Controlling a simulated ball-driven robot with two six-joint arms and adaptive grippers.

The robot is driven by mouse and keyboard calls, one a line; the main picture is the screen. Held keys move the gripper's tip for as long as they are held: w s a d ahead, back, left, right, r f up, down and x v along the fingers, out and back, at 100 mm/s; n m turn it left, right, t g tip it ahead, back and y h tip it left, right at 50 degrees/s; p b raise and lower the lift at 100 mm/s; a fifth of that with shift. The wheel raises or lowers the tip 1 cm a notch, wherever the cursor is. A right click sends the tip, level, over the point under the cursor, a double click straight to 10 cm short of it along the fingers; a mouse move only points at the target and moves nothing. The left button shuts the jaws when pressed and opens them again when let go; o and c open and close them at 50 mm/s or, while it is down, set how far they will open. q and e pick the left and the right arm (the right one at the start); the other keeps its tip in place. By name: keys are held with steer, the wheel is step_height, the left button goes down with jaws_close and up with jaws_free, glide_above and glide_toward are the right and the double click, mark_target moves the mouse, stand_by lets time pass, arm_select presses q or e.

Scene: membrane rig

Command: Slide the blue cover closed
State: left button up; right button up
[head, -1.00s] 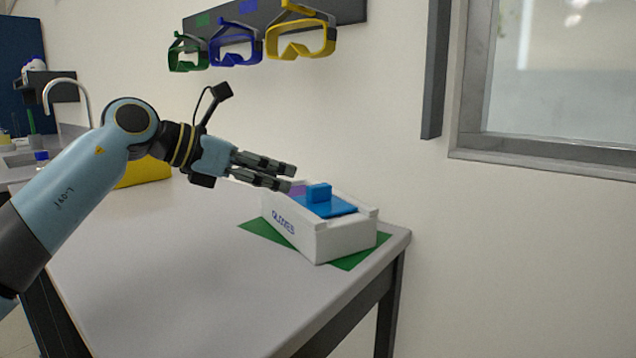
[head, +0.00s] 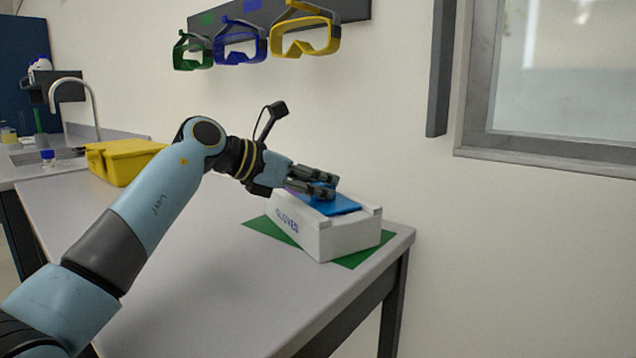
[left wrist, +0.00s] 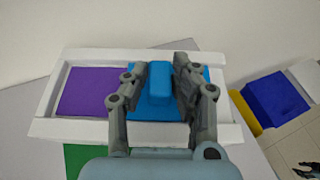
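The white glove box (head: 335,240), marked GLOVES, sits on a green mat on the table. Its blue cover (head: 345,205) lies over part of the top, beside an uncovered purple area. In the left wrist view the cover (left wrist: 140,112) has a raised blue handle (left wrist: 160,82), and the purple area (left wrist: 88,90) shows left of it. My left gripper (head: 333,186) is at the cover, its fingers (left wrist: 161,75) on either side of the handle. Whether they press on it is not clear. My right gripper is not in view.
The green mat (head: 268,229) reaches near the right edge of the grey table (head: 220,290). A yellow container (head: 125,160) stands behind my left arm. Goggles (head: 305,38) hang on the wall above. The table front is clear.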

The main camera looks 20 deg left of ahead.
arm_select(q)
jaws_close()
steer(key=w+a+b, duration=0.2)
steer(key=w+a, duration=0.1)
steer(key=w+a+b, duration=0.2)
steer(key=a, duration=0.1)
steer(key=shift+w+a+f+b, duration=0.2)
steer(key=shift+w+a+b, duration=0.15)
steer(key=shift+w, duration=0.05)
steer(key=shift+r, duration=0.15)
steer(key=o, duration=0.5)
jaws_free()
steer(key=shift+a, duration=0.1)
steer(key=v, duration=1.2)
steer(key=shift+w, duration=0.1)
